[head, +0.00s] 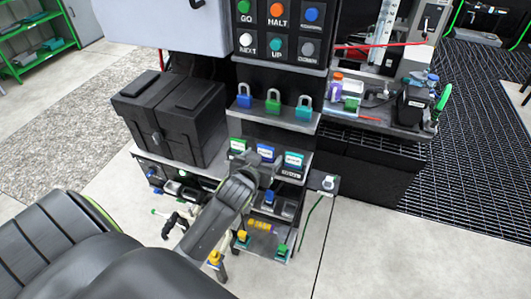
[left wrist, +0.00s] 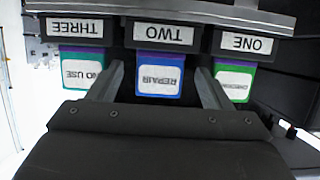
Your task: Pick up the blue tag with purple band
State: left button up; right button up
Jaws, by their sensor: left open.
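The blue tag with a purple band (left wrist: 159,77) reads REPAIR and hangs under the plate marked TWO, upside down in the left wrist view. It also shows in the head view as the middle tag (head: 265,152). My left gripper (left wrist: 158,70) is open, with one finger on each side of this tag; I cannot tell if either finger touches it. In the head view my left gripper (head: 257,171) is just below and in front of the tag row. My right gripper is not in view.
A teal tag (left wrist: 82,75) under THREE and a green tag (left wrist: 234,80) under ONE flank the blue one closely. Padlocks (head: 273,105) stand on the shelf above. A black case (head: 170,115) sits left, and a cluttered bench (head: 375,120) right.

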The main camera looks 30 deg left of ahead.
pick_arm(q)
jog(key=shift+w+a+f, duration=0.15)
jog(key=shift+w+f, duration=0.1)
jog(key=shift+w, duration=0.35)
jog(key=c, duration=1)
jog(key=shift+c, duration=0.4)
jog(key=shift+r, duration=0.1)
